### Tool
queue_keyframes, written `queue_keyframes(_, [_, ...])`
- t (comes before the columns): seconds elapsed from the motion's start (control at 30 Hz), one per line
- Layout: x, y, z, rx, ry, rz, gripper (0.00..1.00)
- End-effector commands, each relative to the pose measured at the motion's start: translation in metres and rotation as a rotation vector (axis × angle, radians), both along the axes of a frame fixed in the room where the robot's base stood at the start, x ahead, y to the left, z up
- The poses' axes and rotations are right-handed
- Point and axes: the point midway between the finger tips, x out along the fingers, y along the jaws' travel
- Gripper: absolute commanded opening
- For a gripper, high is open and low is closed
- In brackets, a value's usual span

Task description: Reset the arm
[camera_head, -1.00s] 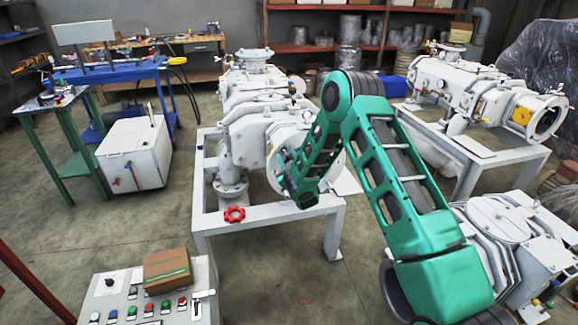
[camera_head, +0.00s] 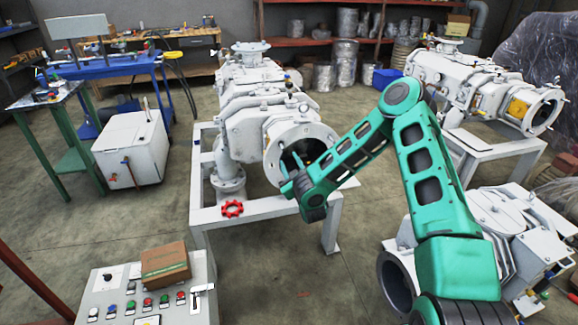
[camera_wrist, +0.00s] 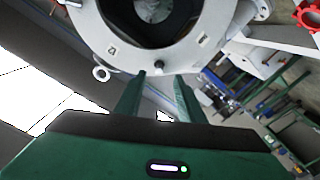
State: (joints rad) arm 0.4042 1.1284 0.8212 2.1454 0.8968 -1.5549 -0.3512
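My green arm reaches in from the right in the head view, and its gripper (camera_head: 291,172) is in front of the round open flange (camera_head: 301,150) of the white screw vacuum pump. In the wrist view two green fingers (camera_wrist: 163,88) stand apart with nothing visible between them, so my gripper looks open and empty. The flange ring (camera_wrist: 150,52) is beyond the fingertips there, with its dark bore at the top. I cannot tell the exact gap to it. A red handwheel (camera_head: 232,208) lies on the white stand's front beam; a red part also shows in the wrist view (camera_wrist: 308,14).
A control panel (camera_head: 120,290) with buttons and a cardboard box (camera_head: 165,264) is at the front left. Other white pumps stand at the right (camera_head: 482,90) and lower right (camera_head: 500,225). A white cabinet (camera_head: 133,150) is at left. Floor between is clear.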

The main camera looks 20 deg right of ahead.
Motion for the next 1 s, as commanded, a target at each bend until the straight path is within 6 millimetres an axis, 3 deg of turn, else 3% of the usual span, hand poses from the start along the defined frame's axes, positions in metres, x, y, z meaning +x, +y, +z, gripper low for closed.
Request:
queue_keyframes(0.67, [-0.005, -0.007, 0.003, -0.008, 0.022, -0.007, 0.35])
queue_keyframes(0.77, [-0.005, -0.021, 0.004, -0.025, 0.077, -0.023, 0.35])
queue_keyframes(1.0, [-0.019, -0.079, 0.013, -0.056, 0.279, -0.127, 0.35])
